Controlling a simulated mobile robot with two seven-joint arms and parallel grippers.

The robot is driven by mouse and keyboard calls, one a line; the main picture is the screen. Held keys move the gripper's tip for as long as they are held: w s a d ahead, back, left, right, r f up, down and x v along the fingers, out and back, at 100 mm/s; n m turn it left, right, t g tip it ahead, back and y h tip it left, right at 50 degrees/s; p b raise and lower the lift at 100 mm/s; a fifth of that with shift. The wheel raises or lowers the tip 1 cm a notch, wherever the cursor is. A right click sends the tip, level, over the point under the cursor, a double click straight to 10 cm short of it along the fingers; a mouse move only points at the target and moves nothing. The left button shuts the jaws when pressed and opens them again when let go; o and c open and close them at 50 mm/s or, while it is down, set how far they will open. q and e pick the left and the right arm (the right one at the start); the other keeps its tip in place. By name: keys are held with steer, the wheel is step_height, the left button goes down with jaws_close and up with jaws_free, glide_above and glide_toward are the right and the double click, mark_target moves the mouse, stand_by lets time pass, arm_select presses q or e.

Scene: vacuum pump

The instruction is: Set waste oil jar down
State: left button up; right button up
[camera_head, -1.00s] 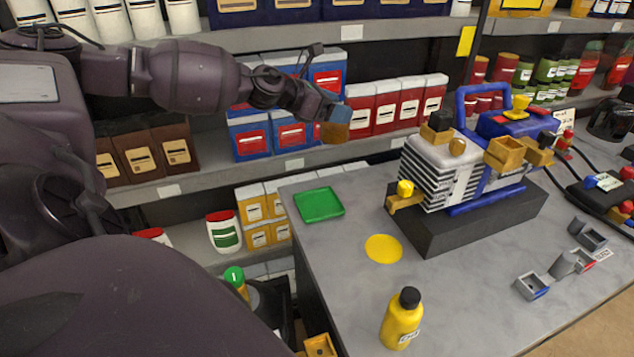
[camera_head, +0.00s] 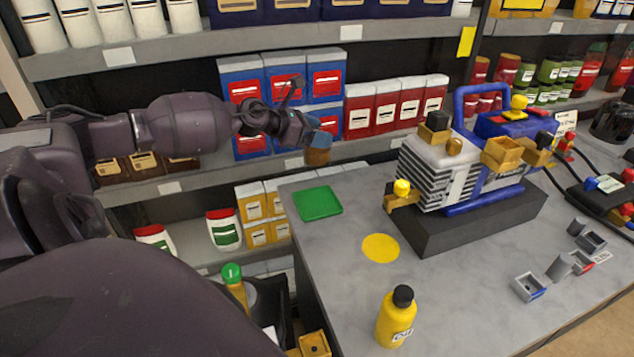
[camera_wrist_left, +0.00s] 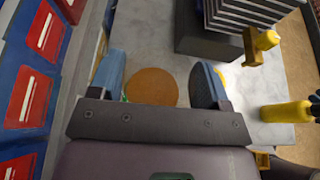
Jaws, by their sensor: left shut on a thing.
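The waste oil jar (camera_head: 318,157) is a small amber-brown container. My left gripper (camera_head: 320,139) has its blue fingers around the jar's upper part and holds it in the air, in front of the shelves and above and behind the green tray (camera_head: 318,203) in the picture. In the left wrist view the jar (camera_wrist_left: 152,87) shows as a brown round top between the two fingers of the left gripper (camera_wrist_left: 166,84). A flat yellow disc (camera_head: 380,248) lies bare on the grey worktop (camera_head: 345,275). My right gripper is not in view.
A vacuum pump (camera_head: 440,178) on a dark block (camera_head: 475,222) stands right of the disc. A yellow bottle (camera_head: 396,318) stands near the front. Small grey holders (camera_head: 528,287) are at the right. Shelves with boxes (camera_head: 373,108) rise behind the arm. The green tray is empty.

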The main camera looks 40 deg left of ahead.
arm_select(q)
steer(key=shift+f+b, duration=0.65)
steer(key=shift+f, duration=6.75)
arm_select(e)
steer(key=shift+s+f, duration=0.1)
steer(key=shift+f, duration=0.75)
arm_select(q)
steer(key=shift+f, duration=0.1)
steer(key=o, duration=1)
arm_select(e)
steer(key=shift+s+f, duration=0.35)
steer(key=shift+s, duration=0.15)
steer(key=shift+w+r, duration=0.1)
